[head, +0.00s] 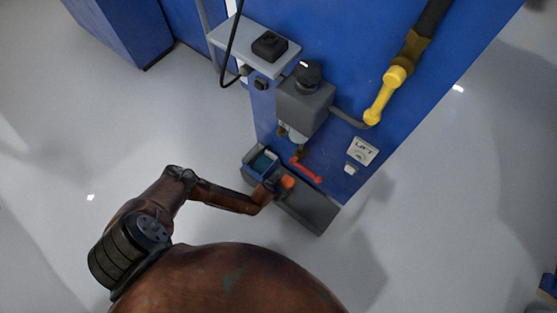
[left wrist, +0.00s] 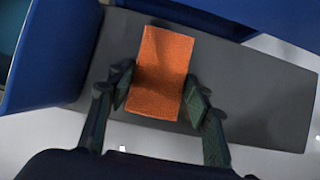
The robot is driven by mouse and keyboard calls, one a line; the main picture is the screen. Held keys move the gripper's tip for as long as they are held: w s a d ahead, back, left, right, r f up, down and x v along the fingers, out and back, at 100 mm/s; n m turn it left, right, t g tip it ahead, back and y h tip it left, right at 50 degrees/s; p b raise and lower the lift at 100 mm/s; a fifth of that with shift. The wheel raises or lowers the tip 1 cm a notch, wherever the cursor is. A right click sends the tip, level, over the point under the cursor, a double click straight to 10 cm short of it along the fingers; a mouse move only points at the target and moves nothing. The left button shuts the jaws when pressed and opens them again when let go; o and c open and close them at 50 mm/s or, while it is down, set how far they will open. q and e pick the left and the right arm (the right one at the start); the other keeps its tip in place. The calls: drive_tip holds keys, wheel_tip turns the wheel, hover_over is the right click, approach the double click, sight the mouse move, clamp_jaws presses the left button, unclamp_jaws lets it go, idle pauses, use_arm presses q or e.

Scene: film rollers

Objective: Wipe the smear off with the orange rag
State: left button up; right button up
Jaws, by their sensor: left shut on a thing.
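The orange rag (left wrist: 160,72) is a small flat-sided block between the fingers of my left gripper (left wrist: 160,92). In the head view the rag (head: 287,182) shows as a small orange patch at the end of my left arm, with the left gripper (head: 275,186) around it. The left gripper is shut on the rag, over a grey shelf (left wrist: 255,90) at the foot of the blue machine. Whether the rag touches the shelf, I cannot tell. No smear shows clearly in either view. My right gripper is not in view.
A blue bin (head: 262,163) stands at the shelf's left end. A red handle (head: 306,171) is just behind the rag. A grey box with a black knob (head: 305,98), a yellow lever (head: 385,95) and a LIFT label (head: 362,151) are on the blue machine. The floor around is clear.

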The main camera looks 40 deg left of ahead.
sight(298, 196)
use_arm(q)
drive_tip(key=shift+s+d+f, duration=0.1)
drive_tip(key=shift+d+f, duration=0.05)
drive_tip(key=shift+d, duration=2)
drive_tip(key=shift+s+d+p, duration=0.15)
drive_tip(key=shift+d+p, duration=0.45)
drive_tip(key=shift+d, duration=1.25)
drive_tip(key=shift+a+r, duration=0.1)
drive_tip(key=shift+r, duration=0.15)
drive_tip(key=shift+a+p, duration=0.4)
drive_tip(key=shift+a, duration=0.75)
drive_tip(key=shift+w+a+f, duration=0.1)
drive_tip(key=shift+a, duration=1.3)
drive_tip(key=shift+w+a+f, duration=0.1)
drive_tip(key=shift+a, duration=1.25)
drive_tip(key=shift+a+r+p, duration=0.1)
drive_tip(key=shift+a+p, duration=0.25)
drive_tip(key=shift+a, duration=1.55)
drive_tip(key=shift+d+r+p, duration=0.15)
drive_tip(key=shift+d+p, duration=0.3)
drive_tip(key=shift+d, duration=1.5)
drive_tip(key=shift+s+d+f, duration=0.1)
drive_tip(key=shift+d+f, duration=0.05)
drive_tip(key=shift+d, duration=1.8)
drive_tip(key=shift+s+d+f, duration=0.1)
drive_tip(key=shift+d+f, duration=0.05)
drive_tip(key=shift+d, duration=1.8)
